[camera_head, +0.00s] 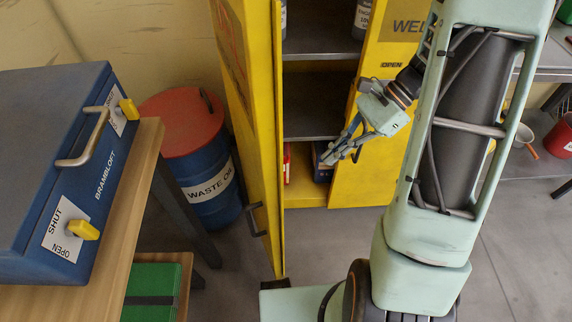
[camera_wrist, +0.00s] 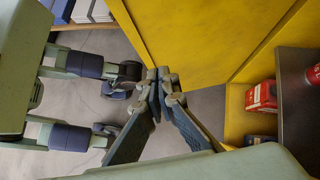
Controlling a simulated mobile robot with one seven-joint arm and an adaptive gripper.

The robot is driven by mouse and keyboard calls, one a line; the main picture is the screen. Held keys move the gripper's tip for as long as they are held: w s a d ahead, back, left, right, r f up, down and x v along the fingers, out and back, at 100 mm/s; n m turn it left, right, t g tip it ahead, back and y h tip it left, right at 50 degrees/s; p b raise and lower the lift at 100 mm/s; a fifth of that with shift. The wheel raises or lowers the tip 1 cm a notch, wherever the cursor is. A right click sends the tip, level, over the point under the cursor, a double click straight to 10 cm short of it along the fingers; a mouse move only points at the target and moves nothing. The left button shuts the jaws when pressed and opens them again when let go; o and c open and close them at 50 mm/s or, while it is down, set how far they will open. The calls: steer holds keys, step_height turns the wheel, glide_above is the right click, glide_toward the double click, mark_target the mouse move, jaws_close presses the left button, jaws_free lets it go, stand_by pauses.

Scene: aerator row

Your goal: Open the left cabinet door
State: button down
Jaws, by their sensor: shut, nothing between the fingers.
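The left cabinet door (camera_head: 250,100) is yellow and stands swung wide open, its free edge toward me and its dark handle (camera_head: 257,218) on its outer face. The right cabinet door (camera_head: 375,150) appears closed. My gripper (camera_head: 345,148) is shut and empty in front of the open bay, to the right of the left door and apart from its handle. In the wrist view my gripper's fingertips (camera_wrist: 160,84) meet in front of a yellow panel (camera_wrist: 215,40), which looks like the door's inner face. The handle is not visible there.
Cabinet shelves (camera_head: 318,90) hold bottles and small boxes; a red box (camera_wrist: 262,97) shows in the wrist view. A blue waste oil drum (camera_head: 213,185) stands left of the door. A wooden bench (camera_head: 140,190) bears a blue case (camera_head: 50,130). Grey floor is open at right.

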steer(key=s+a+f+b, duration=0.3)
steer(key=a+f, duration=0.4)
steer(key=a, duration=0.4)
steer(key=shift+s, duration=0.25)
steer(key=shift+a+f, duration=0.1)
steer(key=shift+a, duration=0.1)
